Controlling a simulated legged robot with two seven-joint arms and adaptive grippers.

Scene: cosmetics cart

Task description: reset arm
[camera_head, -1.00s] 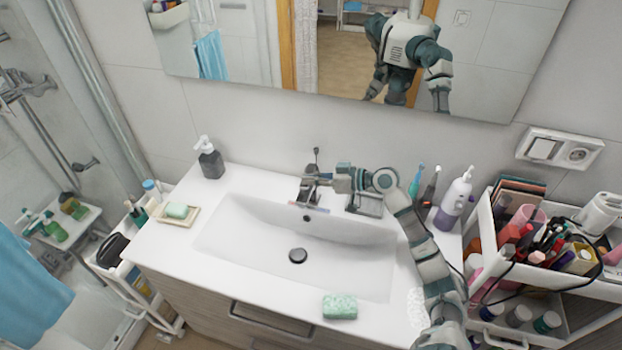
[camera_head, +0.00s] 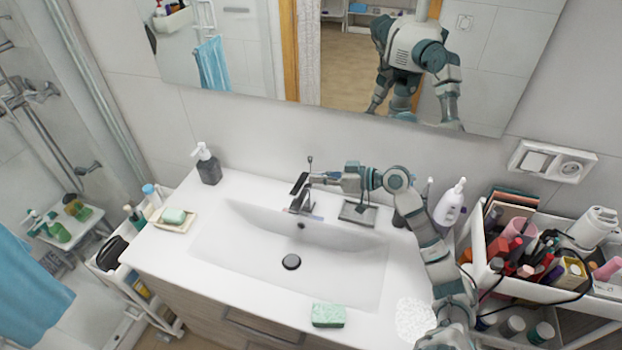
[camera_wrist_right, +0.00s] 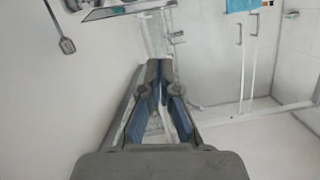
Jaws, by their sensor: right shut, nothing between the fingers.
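My right arm (camera_head: 425,235) comes in from the lower right and bends left over the back of the washbasin. My right gripper (camera_head: 318,180) is shut and empty. It is beside the faucet (camera_head: 299,195), level with its top; I cannot tell whether they touch. In the right wrist view the gripper's fingertips (camera_wrist_right: 158,68) meet with nothing between them. My left gripper is not in view.
The white washbasin (camera_head: 215,235) holds a green sponge (camera_head: 328,315) at its front edge, a soap dish (camera_head: 175,222) and a dark dispenser (camera_head: 208,165). A white bottle (camera_head: 450,205) stands behind my forearm. A full cosmetics cart (camera_head: 480,250) is at right.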

